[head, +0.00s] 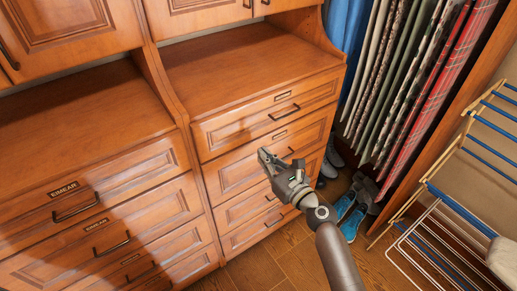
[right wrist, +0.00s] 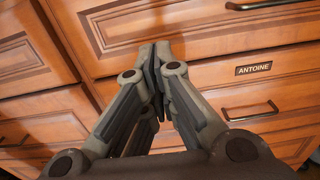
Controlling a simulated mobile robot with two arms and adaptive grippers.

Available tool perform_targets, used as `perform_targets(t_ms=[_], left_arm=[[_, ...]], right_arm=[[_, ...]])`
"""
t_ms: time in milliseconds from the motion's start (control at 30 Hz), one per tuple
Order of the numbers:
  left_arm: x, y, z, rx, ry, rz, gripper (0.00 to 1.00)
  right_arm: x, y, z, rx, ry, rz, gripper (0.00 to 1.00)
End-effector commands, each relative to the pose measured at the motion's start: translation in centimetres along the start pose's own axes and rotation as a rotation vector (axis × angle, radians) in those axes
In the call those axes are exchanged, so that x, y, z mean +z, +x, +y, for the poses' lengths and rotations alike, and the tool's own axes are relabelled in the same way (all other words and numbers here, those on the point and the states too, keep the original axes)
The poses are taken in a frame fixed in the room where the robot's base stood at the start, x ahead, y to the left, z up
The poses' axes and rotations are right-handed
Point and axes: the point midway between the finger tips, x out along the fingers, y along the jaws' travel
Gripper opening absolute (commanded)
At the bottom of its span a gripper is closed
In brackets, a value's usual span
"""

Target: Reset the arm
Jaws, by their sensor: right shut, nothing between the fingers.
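My right gripper (head: 266,158) is in front of the right-hand drawer column (head: 228,175) in the head view, with my arm coming up from the bottom right. In the right wrist view my right gripper (right wrist: 156,60) has its fingertips together, with nothing between them. Wooden drawer fronts with dark handles fill the background there, and one handle (right wrist: 250,112) sits below a label reading ANTOINE (right wrist: 253,69). I cannot tell whether the fingertips touch the drawer front. My left gripper is not in view.
Another drawer column (head: 130,210) with an EIMEAR label stands at the left. Hanging clothes (head: 405,80) fill the right compartment, with blue shoes (head: 350,215) below. A drying rack (head: 450,195) stands at the far right. The shelf top (head: 240,70) is bare, and some wooden floor (head: 285,262) is clear.

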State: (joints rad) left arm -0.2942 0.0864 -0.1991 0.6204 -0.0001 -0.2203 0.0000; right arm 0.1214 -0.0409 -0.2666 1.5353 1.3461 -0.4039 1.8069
Motion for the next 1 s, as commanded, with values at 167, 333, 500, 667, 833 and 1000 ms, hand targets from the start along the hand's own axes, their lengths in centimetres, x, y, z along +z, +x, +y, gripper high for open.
perform_targets(t_ms=[167,333,500,667,833,1000], left_arm=[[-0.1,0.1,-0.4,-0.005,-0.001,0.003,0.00],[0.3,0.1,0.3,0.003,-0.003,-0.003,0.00],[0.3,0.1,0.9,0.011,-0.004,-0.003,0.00],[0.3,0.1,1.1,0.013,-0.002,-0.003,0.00],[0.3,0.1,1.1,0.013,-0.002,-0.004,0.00],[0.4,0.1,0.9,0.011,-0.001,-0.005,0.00]], right_arm=[[-0.1,-2.5,0.0,-0.001,0.001,0.001,0.00],[0.0,-3.4,0.0,0.000,0.000,0.001,0.00],[-0.3,-3.5,0.0,-0.001,-0.006,0.007,0.00],[-5.3,-4.4,-0.3,-0.014,-0.141,0.111,0.00],[-16.7,-8.0,-0.4,0.025,-0.497,0.363,0.00],[-28.1,-14.7,0.4,0.191,-0.891,0.615,0.00]])
